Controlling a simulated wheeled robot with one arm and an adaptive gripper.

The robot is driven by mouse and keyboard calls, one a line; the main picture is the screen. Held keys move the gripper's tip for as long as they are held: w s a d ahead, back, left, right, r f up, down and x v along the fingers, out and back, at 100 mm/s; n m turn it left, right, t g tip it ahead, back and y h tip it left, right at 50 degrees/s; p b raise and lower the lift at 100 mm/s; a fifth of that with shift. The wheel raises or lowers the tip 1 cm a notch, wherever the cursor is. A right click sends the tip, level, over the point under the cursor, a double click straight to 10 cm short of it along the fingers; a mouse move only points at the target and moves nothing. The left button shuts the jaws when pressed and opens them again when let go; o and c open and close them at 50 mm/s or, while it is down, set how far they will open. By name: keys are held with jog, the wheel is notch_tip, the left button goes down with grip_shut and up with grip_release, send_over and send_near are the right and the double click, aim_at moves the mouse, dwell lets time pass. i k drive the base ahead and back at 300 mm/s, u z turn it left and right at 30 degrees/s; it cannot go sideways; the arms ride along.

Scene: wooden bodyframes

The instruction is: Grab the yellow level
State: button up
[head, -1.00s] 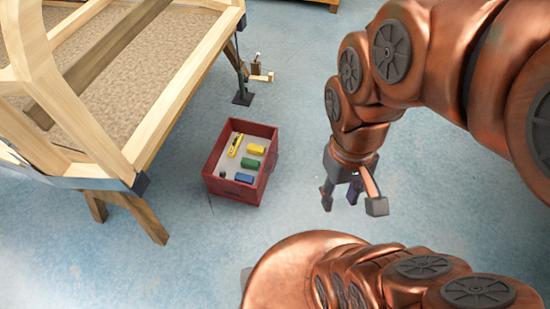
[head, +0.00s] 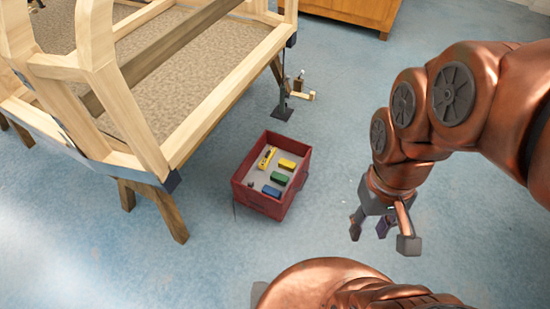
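The yellow level (head: 267,158) lies in a red crate (head: 262,203) on the floor, near the crate's back left inside. It is a slim yellow bar with dark marks. Next to it in the crate are a yellow block (head: 287,164), a green block (head: 279,178) and a blue block (head: 271,191). My gripper (head: 384,232) hangs to the right of the crate in the picture, apart from it. Its fingers are spread and nothing is between them.
A wooden bodyframe (head: 185,140) on wooden legs (head: 166,213) stands close to the left of the crate. A small wooden item (head: 301,94) is on the floor behind the crate. A wooden cabinet (head: 352,12) stands at the back. Floor between crate and gripper is clear.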

aim_at(270, 153)
jog(key=z, duration=1.55)
jog(key=i, duration=1.3)
jog(key=u, duration=4.05)
